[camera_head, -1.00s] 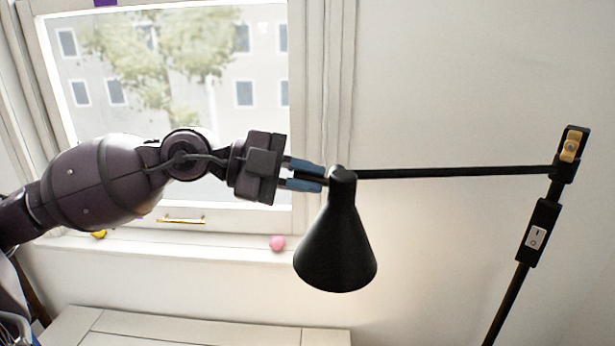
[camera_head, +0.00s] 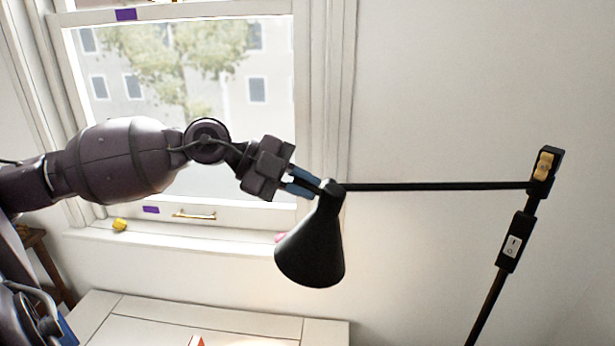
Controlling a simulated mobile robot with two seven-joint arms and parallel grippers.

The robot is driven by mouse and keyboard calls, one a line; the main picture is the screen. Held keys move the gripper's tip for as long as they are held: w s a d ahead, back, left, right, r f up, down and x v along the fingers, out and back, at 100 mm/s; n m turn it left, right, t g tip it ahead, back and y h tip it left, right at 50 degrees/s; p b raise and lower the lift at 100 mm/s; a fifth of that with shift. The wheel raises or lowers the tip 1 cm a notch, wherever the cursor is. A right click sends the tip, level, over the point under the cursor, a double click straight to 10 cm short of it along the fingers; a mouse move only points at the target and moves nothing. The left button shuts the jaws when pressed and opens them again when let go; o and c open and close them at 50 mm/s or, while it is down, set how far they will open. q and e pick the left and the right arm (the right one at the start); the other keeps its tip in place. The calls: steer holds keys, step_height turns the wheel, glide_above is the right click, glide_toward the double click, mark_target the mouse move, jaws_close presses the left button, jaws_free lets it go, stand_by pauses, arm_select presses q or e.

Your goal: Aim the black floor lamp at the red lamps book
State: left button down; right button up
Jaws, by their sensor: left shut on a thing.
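The black floor lamp has a cone-shaped shade (camera_head: 312,248) that hangs mouth down, tilted a little to the lower left. Its thin horizontal arm (camera_head: 430,186) runs right to an upright pole with a switch box (camera_head: 515,242). My left gripper (camera_head: 318,188) comes in from the left and is shut on the top end of the lamp shade, at the joint with the arm. A small red and white thing (camera_head: 196,341) shows at the bottom edge; I cannot tell whether it is the red lamps book. My right gripper is not in view.
A white panelled surface (camera_head: 200,318) lies below the shade. Behind are a window and its sill (camera_head: 180,243), with a yellow object (camera_head: 119,225) and a pink ball (camera_head: 281,237) partly behind the shade. The wall at right is bare.

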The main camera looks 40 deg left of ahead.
arm_select(q)
steer(key=shift+d+r, duration=0.1)
steer(key=shift+r, duration=0.2)
steer(key=shift+w+r+g+y, duration=0.1)
steer(key=shift+g+y, duration=0.3)
steer(key=shift+y, duration=0.1)
steer(key=shift+w+d+r+g+y+b, duration=0.1)
steer(key=shift+d+g+y+b, duration=0.1)
steer(key=shift+g+y+b, duration=0.35)
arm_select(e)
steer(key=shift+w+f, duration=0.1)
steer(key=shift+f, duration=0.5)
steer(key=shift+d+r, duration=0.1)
arm_select(q)
steer(key=c, duration=1.1)
jaws_free()
steer(key=shift+c, duration=0.2)
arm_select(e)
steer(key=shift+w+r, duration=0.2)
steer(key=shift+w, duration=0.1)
